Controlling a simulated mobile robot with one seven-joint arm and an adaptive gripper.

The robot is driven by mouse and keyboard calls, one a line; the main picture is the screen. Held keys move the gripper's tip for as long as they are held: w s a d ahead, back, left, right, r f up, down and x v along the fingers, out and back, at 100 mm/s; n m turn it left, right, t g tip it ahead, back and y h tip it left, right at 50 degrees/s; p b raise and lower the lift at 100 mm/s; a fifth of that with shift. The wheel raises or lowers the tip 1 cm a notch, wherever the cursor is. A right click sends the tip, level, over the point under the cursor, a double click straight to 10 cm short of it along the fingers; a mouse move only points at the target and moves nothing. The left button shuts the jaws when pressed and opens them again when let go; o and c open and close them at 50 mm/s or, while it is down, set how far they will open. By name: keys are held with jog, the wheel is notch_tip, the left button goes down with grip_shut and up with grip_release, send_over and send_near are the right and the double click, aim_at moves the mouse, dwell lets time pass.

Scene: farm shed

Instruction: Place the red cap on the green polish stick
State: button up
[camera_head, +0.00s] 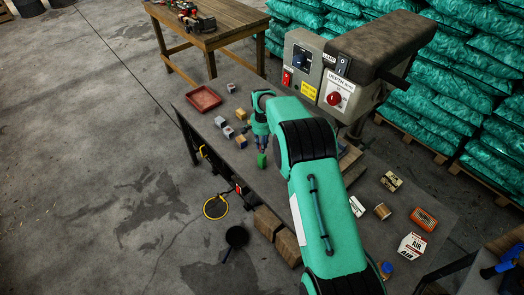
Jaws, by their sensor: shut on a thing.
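A small bright green block, which looks like the green polish stick (262,160), shows at the near edge of the workbench, directly below my fingertips. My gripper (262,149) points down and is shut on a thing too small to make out. I cannot tell whether the green piece is between the fingers or just under them. I cannot make out the red cap; it may be hidden by the fingers or arm. My green and black arm covers the middle of the bench.
Several small wood and grey blocks (228,132) and a red tray (205,88) lie left of my gripper. A drill-like machine (337,93) stands behind. Cans and boxes (412,244) are at the right of the bench (445,200).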

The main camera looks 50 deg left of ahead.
jog(key=shift+a, duration=0.1)
dwell(0.3)
jog(key=shift+f, duration=1.8)
jog(key=shift+f, duration=0.1)
jog(key=o, duration=0.8)
jog(key=shift+o, duration=0.2)
notch_tip(320, 180, up, 12)
jog(key=shift+w+r, duration=0.1)
jog(key=shift+r, duration=0.05)
